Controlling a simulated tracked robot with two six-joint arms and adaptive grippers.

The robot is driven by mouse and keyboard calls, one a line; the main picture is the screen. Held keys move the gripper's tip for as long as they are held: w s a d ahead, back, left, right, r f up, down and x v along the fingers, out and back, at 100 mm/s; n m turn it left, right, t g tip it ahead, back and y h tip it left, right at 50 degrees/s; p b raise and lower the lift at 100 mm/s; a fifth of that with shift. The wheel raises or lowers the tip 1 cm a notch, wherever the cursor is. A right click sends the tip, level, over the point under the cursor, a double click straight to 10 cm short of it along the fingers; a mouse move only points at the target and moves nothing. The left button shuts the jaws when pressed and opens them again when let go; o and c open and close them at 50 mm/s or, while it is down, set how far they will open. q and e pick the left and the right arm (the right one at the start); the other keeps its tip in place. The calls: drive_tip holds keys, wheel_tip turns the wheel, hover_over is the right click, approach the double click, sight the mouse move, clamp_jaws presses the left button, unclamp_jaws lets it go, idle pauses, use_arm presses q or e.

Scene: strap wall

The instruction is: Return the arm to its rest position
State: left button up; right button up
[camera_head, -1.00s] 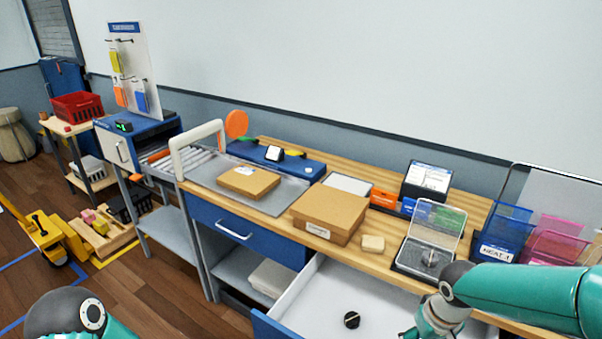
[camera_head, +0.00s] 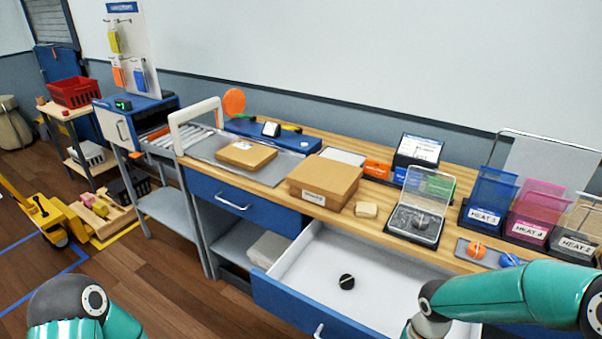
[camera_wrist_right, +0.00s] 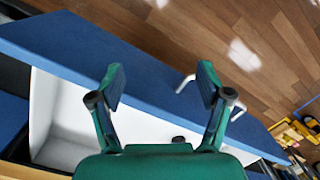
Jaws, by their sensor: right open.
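My right arm (camera_head: 505,297) comes in from the right over the open drawer; its gripper is below the edge of the head view. In the right wrist view my right gripper (camera_wrist_right: 160,85) is open and empty, with its two fingers spread above the open drawer's blue front panel (camera_wrist_right: 140,72). My left arm (camera_head: 80,308) shows at the bottom left of the head view; its gripper is out of the picture.
The open drawer (camera_head: 290,297) holds a small black round object (camera_head: 346,281). On the bench are cardboard boxes (camera_head: 324,180), a clear-lidded case (camera_head: 412,217) and labelled bins (camera_head: 487,208).

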drive_tip(key=s+a+f+m+y+b, duration=0.1)
drive_tip(key=s+a+f+b, duration=0.1)
drive_tip(key=s+a+f, duration=0.4)
drive_tip(key=s+a+f+m+y+b, duration=0.15)
drive_tip(key=s+f, duration=0.25)
drive_tip(key=f, duration=0.4)
drive_tip(key=s+a+f+y+b, duration=0.2)
drive_tip(key=s+a+f, duration=0.2)
drive_tip(key=f, duration=0.2)
drive_tip(key=w, duration=0.1)
drive_tip(key=w+t, duration=0.1)
drive_tip(key=w+d+h, duration=0.1)
drive_tip(key=shift+w+f+t, duration=0.25)
drive_tip(key=shift+w+t, duration=0.05)
drive_tip(key=shift+t, duration=0.1)
